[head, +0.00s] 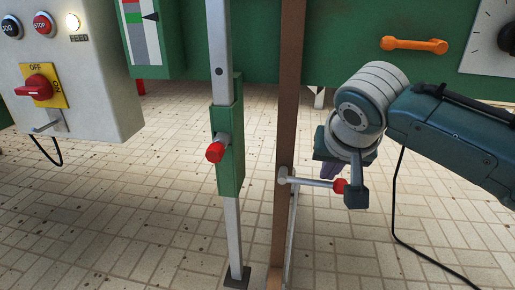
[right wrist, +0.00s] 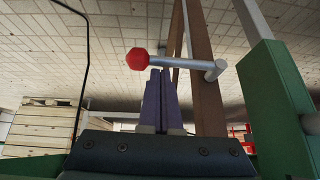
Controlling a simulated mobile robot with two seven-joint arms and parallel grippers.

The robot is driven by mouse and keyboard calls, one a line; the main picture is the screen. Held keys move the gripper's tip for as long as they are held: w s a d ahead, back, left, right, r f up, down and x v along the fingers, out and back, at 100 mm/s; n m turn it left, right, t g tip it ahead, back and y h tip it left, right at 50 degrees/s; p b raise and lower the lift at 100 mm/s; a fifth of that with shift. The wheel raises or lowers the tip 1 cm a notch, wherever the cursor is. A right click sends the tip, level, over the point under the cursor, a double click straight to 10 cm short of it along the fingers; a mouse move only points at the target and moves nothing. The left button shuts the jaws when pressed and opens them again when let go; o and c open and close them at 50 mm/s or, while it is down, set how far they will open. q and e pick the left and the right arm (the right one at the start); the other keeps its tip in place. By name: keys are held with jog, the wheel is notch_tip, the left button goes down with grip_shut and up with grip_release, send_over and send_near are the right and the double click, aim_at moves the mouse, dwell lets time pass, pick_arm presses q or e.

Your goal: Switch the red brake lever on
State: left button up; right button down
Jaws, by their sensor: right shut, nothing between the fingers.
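The brake lever is a grey rod (head: 310,181) with a red knob (head: 340,186), sticking out sideways to the right from the brown post (head: 288,120). In the right wrist view its red knob (right wrist: 137,59) and rod (right wrist: 185,63) lie across the picture, just beyond the fingertips. My right gripper (head: 328,174) is at the lever near the knob, its purple fingers partly hidden by its own housing. In the right wrist view the fingers (right wrist: 160,75) are shut and empty, with tips beside the rod near the knob. I cannot tell whether they touch it. My left gripper is out of view.
A green box (head: 230,170) with another red knob (head: 215,152) sits on a grey post left of the lever. A control box (head: 100,100) with a red switch is at left. An orange handle (head: 413,44) is on the green machine behind. Tiled floor lies open below.

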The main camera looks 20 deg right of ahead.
jog(key=shift+d+f, duration=0.1)
jog(key=shift+f, duration=0.1)
dwell(0.4)
jog(key=shift+s+d+f+y+p, duration=0.1)
jog(key=shift+f+y+p, duration=0.1)
jog(key=shift+y+p, duration=0.2)
jog(key=shift+s+d+f+m+t+y, duration=0.1)
jog(key=shift+f+m+t+y, duration=0.15)
jog(key=shift+f+t+y, duration=0.15)
jog(key=shift+s+d+f+m+t+y, duration=0.1)
jog(key=shift+f+m+t+y, duration=0.2)
jog(key=shift+f, duration=0.2)
notch_tip(320, 180, down, 6)
jog(key=w+a+m+t+y+b, duration=0.1)
jog(key=m+t+y+b, duration=0.1)
jog(key=b, duration=0.5)
jog(key=shift+a+f+t+y+b, duration=0.3)
jog(key=shift+t+y, duration=0.4)
jog(key=shift+y, duration=0.3)
jog(key=shift+r, duration=0.1)
